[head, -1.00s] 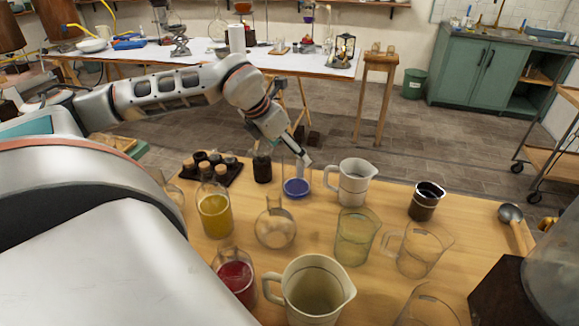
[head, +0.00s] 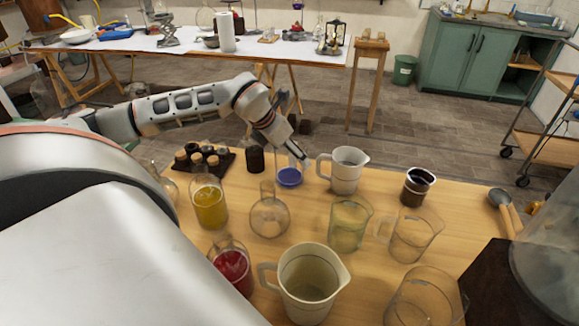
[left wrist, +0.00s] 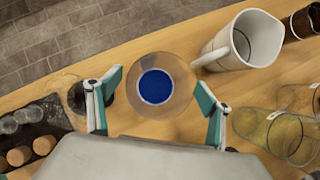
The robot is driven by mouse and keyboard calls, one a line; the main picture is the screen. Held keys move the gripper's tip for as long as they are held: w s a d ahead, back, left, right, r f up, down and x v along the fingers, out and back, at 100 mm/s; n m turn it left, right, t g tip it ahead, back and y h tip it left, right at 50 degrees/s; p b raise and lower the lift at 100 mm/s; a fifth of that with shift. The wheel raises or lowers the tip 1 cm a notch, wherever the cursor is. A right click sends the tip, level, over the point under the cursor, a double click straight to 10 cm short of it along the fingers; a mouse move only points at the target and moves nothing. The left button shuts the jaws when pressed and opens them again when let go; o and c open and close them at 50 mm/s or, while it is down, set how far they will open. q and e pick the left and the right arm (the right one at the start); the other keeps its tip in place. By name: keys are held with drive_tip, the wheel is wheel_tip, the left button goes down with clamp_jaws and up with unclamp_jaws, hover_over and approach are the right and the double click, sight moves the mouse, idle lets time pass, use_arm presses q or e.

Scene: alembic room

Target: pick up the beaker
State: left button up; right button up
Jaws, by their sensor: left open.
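A clear glass beaker with blue liquid (head: 290,177) stands upright near the far edge of the wooden table. My left gripper (head: 299,154) is open, above and beside it at the beaker's upper part. In the left wrist view, the beaker (left wrist: 156,84) lies ahead between the two spread teal-tipped fingers of my left gripper (left wrist: 160,100), with a gap on each side. The fingers do not hold it. In the head view my gripper partly hides the beaker's upper part. My right gripper is not in view.
A white jug (head: 346,170) stands close right of the beaker. A dark bottle (head: 255,159) and a rack of corked vials (head: 205,160) are to its left. A round flask (head: 269,216) and a yellow-green glass (head: 348,224) stand nearer.

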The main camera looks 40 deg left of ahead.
use_arm(q)
drive_tip(key=shift+c, duration=0.3)
drive_tip(key=c, duration=1.7)
drive_tip(key=shift+r, duration=0.2)
